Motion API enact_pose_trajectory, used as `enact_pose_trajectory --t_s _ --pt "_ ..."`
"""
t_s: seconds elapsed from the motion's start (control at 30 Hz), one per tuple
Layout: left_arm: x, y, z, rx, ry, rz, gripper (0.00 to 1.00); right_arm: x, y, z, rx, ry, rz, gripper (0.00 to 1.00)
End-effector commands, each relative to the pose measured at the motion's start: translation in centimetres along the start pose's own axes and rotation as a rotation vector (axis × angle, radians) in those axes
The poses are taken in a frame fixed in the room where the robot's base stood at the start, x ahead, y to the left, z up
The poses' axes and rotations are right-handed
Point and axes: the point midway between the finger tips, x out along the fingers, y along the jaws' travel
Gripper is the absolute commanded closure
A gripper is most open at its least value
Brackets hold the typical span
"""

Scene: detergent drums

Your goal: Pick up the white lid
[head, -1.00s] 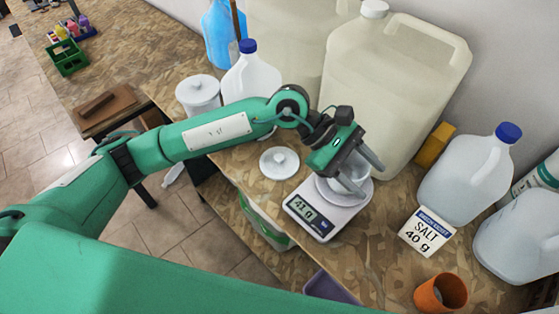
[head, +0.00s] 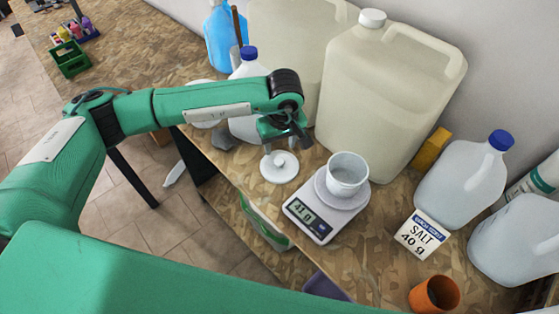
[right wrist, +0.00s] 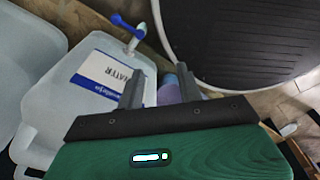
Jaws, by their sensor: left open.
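The white lid (head: 279,173) lies flat on the wooden bench, left of the kitchen scale, with its round knob upward. My left gripper (head: 284,148) is open, pointing down over the lid, its fingers near the knob. I cannot tell whether they touch it. The arm hides part of the bench behind. My right gripper shows only in the right wrist view (right wrist: 160,88), with its fingers apart and nothing visibly held.
A white cup (head: 347,171) stands on the scale (head: 310,222), close right of the lid. Large cream jugs (head: 390,95) stand behind. A salt box (head: 421,236) and an orange pot (head: 435,294) are at the right. A labelled water container (right wrist: 85,85) is beside my right gripper.

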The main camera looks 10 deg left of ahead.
Motion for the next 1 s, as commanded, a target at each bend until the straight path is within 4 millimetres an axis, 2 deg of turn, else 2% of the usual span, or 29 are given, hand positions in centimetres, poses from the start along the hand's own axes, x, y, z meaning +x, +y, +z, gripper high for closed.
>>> enact_pose_trajectory --t_s 0.1,0.3,0.47,0.63,0.8,1.0 --pt "1.4 0.0 0.1 0.0 -0.003 -0.001 0.49 -0.9 0.1 -0.1 0.0 0.0 0.0 0.64" --pt "2.5 0.1 0.1 0.0 -0.002 0.001 0.49 -1.4 0.0 -0.1 0.0 0.0 0.0 0.64" --pt "3.8 0.1 0.2 0.0 -0.004 -0.001 0.49 -3.0 0.1 -0.3 0.0 0.0 0.0 0.64" --pt "5.8 0.2 0.1 -0.002 -0.003 -0.002 0.49 -4.5 0.0 -0.4 0.0 0.0 0.0 0.64" --pt "7.3 0.3 0.2 0.0 -0.002 0.001 0.49 -4.9 -0.1 -0.5 0.001 0.0 -0.002 0.64" --pt "7.6 0.3 0.1 0.0 -0.001 0.002 0.49 -4.8 -0.3 -0.5 0.001 0.001 -0.004 0.64"
